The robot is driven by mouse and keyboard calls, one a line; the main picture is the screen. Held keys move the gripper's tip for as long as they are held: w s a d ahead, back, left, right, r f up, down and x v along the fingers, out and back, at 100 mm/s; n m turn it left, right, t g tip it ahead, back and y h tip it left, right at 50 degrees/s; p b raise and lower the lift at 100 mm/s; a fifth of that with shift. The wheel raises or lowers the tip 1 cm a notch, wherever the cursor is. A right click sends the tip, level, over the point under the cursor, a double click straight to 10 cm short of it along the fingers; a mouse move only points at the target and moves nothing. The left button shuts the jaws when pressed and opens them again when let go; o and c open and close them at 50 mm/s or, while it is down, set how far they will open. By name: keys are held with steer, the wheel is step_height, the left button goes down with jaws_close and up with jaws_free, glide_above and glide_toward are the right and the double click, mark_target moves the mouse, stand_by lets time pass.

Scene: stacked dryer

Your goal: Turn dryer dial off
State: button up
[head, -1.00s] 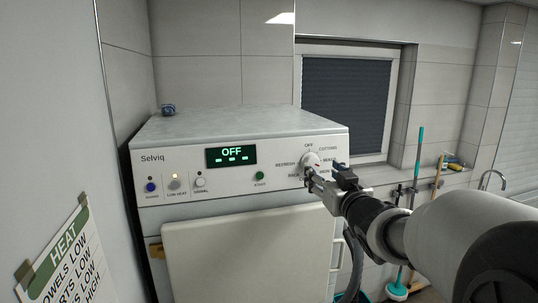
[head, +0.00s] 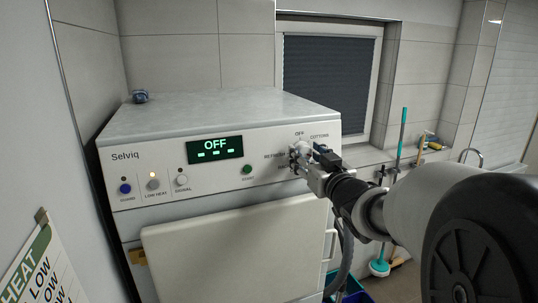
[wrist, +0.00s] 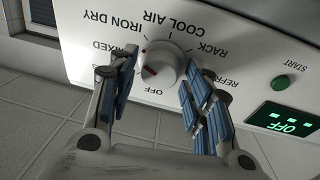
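The white dryer dial (wrist: 160,65) sits on the dryer's control panel, ringed by printed settings. In the wrist view, which is upside down, its red mark points to the lower left, between OFF and the setting on the left. The dryer's display (head: 215,148) reads OFF. My gripper (wrist: 161,66) is open, with one blue-padded finger on each side of the dial; I cannot tell if either touches it. In the head view my gripper (head: 308,158) covers the dial's lower part and some labels.
A green start button (head: 247,169) is left of the dial. Blue and white buttons are further left, with an amber light lit above LOW HEAT. A window (head: 332,85) and a ledge with tools are behind right.

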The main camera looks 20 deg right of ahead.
steer(key=c, duration=0.7)
steer(key=shift+c, duration=0.2)
steer(key=shift+n+b, duration=0.4)
steer(key=n+y+b, duration=0.1)
steer(key=n+b, duration=0.1)
steer(key=n, duration=0.1)
steer(key=shift+f+b, duration=0.15)
steer(key=shift+b, duration=0.15)
steer(key=n+y+b, duration=0.1)
steer(key=n, duration=0.3)
steer(key=n+b, duration=0.2)
steer(key=n, duration=0.1)
steer(key=shift+d+n+y, duration=0.15)
steer(key=shift+n+y, duration=0.25)
steer(key=n+g+y+b, duration=0.1)
steer(key=n, duration=0.6)
steer(key=n+y, duration=0.1)
steer(key=n, duration=0.2)
steer(key=shift+d+n+g+b, duration=0.1)
steer(key=shift+n+g+b, duration=0.2)
steer(key=shift+n+g, duration=0.4)
steer(key=shift+n, duration=1.6)
